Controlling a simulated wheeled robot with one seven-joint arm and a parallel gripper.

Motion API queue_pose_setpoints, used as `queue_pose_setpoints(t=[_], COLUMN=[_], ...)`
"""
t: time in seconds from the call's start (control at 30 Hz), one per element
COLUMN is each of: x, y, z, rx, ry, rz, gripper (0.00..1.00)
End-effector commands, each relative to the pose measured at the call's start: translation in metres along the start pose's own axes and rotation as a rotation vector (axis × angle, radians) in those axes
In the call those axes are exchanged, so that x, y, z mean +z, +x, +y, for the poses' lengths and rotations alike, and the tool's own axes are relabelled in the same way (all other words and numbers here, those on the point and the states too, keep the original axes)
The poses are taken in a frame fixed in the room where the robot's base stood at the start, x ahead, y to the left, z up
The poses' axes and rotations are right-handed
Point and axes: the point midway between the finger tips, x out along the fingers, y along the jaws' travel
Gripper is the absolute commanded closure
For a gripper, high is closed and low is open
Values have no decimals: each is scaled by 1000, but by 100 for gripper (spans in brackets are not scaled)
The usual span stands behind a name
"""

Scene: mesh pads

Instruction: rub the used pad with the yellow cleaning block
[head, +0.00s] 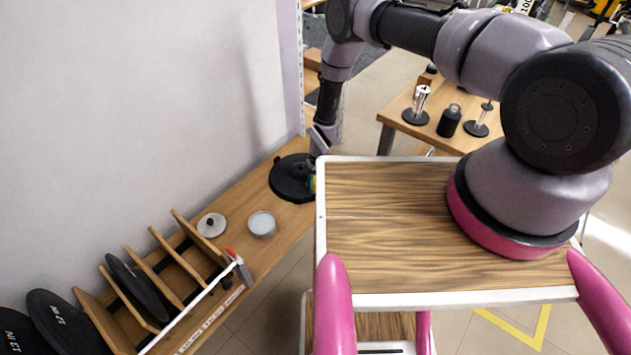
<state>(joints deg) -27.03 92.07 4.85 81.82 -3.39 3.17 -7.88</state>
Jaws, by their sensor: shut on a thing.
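A dark round pad (284,184) lies flat on the wooden bench, near its far right end. My gripper (313,169) is over the right side of this pad, at the end of my lowered arm. It is shut on the yellow cleaning block (312,183), of which only a small yellow-green sliver shows. The edge of the wood-topped surface in front hides the rest of the block and part of my fingers. I cannot tell whether the block touches the pad.
A wooden rack (165,262) holds dark discs at the left of the bench (265,205). A knobbed disc (211,225) and a round pale container (262,224) stand between rack and pad. The wall (150,90) borders the bench. A side table (400,122) carries several weights.

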Motion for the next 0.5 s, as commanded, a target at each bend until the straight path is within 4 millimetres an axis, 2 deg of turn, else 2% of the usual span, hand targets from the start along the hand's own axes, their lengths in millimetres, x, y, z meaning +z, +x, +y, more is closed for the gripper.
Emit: queue_pose_setpoints(t=[0.5], x=[-2], y=[9], z=[0], rx=[0], ry=[0], rz=[0], gripper=[100])
